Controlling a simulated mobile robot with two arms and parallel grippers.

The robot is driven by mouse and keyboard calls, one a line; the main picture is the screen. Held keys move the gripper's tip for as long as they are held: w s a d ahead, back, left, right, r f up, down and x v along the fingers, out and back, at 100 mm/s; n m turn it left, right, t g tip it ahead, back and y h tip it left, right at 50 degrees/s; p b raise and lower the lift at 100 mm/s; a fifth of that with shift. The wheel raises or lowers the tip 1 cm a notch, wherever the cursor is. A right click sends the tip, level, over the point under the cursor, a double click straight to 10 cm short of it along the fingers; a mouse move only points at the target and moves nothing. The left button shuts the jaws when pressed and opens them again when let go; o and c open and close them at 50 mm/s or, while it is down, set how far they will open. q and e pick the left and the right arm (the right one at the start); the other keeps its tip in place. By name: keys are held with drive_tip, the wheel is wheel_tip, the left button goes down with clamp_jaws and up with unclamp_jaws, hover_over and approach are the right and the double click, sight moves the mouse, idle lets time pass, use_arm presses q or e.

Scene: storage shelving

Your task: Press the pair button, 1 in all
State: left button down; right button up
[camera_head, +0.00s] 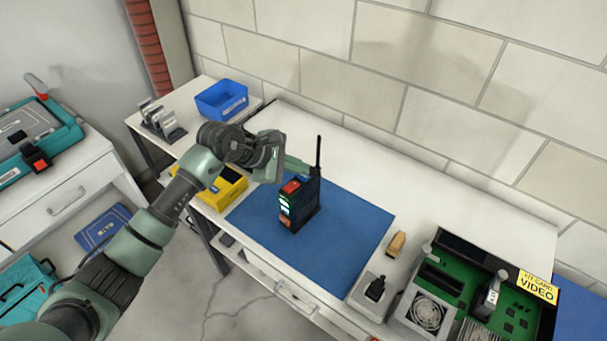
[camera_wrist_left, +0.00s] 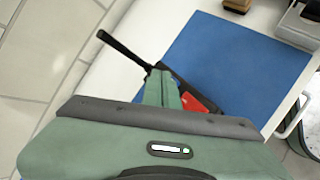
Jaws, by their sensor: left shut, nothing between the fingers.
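A small black device (camera_head: 304,208) with an upright antenna (camera_head: 318,157) stands on a blue mat (camera_head: 352,225). It has a red patch (camera_head: 291,187) at its top, lit green-white lights on its front and an orange patch low down. I cannot tell which part is the pair button. My left gripper (camera_head: 307,167) is shut and empty, its fingertips at the device's top near the antenna; I cannot tell whether they touch. In the left wrist view the closed fingers (camera_wrist_left: 160,88) lie between the antenna (camera_wrist_left: 122,50) and the red patch (camera_wrist_left: 195,102). My right gripper is not in view.
A yellow box (camera_head: 226,188) and blue bin (camera_head: 221,99) are left of the mat. The mat's right part is clear. A block wall stands behind.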

sight(300, 177)
use_arm(q)
drive_tip(key=shift+r, duration=0.35)
drive_tip(key=shift+r+p, duration=1.25)
drive_tip(key=shift+r, duration=1.3)
